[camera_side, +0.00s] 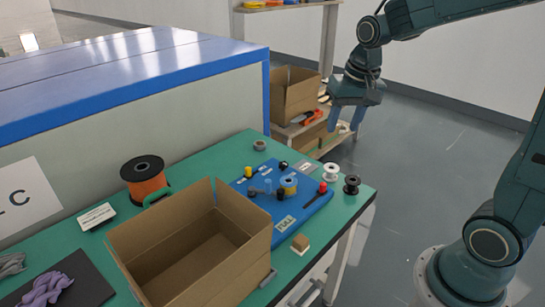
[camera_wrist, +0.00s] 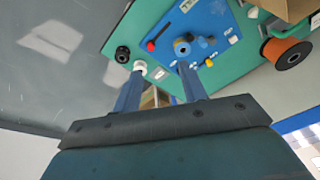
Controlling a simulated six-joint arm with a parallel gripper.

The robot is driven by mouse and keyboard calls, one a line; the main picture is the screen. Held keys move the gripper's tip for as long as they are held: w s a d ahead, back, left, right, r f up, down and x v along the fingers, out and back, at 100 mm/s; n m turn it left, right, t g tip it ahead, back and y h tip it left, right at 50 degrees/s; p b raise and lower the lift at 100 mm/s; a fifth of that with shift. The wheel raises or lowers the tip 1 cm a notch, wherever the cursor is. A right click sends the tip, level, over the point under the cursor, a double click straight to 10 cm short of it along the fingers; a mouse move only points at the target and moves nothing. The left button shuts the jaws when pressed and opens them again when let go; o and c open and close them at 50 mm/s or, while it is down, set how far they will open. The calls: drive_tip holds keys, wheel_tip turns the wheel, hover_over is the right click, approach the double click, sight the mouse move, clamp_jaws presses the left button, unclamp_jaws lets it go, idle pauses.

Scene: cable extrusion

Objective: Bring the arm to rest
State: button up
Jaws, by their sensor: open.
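My gripper (camera_side: 346,118) hangs from the arm at the upper right in the side view, its blue fingers pointing down. It is above and beyond the right end of the green table, clear of everything on it. In the wrist view my gripper (camera_wrist: 160,85) shows two blue fingers spread apart with nothing between them. The fingers cover small parts of the table edge there.
The green table (camera_side: 180,165) carries an open cardboard box (camera_side: 190,250), a blue board (camera_side: 305,213) with small parts, an orange spool (camera_side: 145,178), and white (camera_side: 331,172) and black (camera_side: 351,184) spools. A shelf with a box (camera_side: 295,95) stands behind. Open floor lies right.

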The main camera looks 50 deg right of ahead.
drive_tip(key=s+a+r+n+t, duration=0.1)
drive_tip(key=s+a+r+n, duration=0.1)
drive_tip(key=s, duration=0.6)
drive_tip(key=s+a+r+n+t, duration=0.2)
drive_tip(key=s+a+n, duration=0.2)
drive_tip(key=s, duration=0.4)
drive_tip(key=shift+a+n, duration=0.3)
drive_tip(key=shift+a, duration=0.3)
drive_tip(key=shift+r, duration=0.1)
